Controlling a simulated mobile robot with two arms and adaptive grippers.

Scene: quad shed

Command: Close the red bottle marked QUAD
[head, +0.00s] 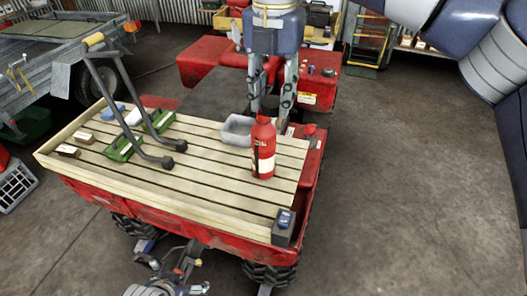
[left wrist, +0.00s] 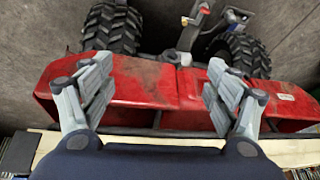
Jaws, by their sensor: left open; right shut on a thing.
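The red bottle (head: 263,150) stands upright on the slatted wooden rack (head: 200,185), with a pale label on its side. My right gripper (head: 271,110) comes down from the top of the head view. Its two grey fingers end at the bottle's top and look shut on it, but the contact is partly hidden. I cannot make out a separate cap or the QUAD marking. My left gripper (left wrist: 160,95) shows in the left wrist view. It is open and empty above a red body panel (left wrist: 140,85).
A grey tray (head: 238,130) sits left of the bottle. A dark box (head: 283,226) with a blue top stands at the rack's front right corner. A dark bent bar (head: 112,95) and green items (head: 120,150) occupy the left end. The rack's middle front is clear.

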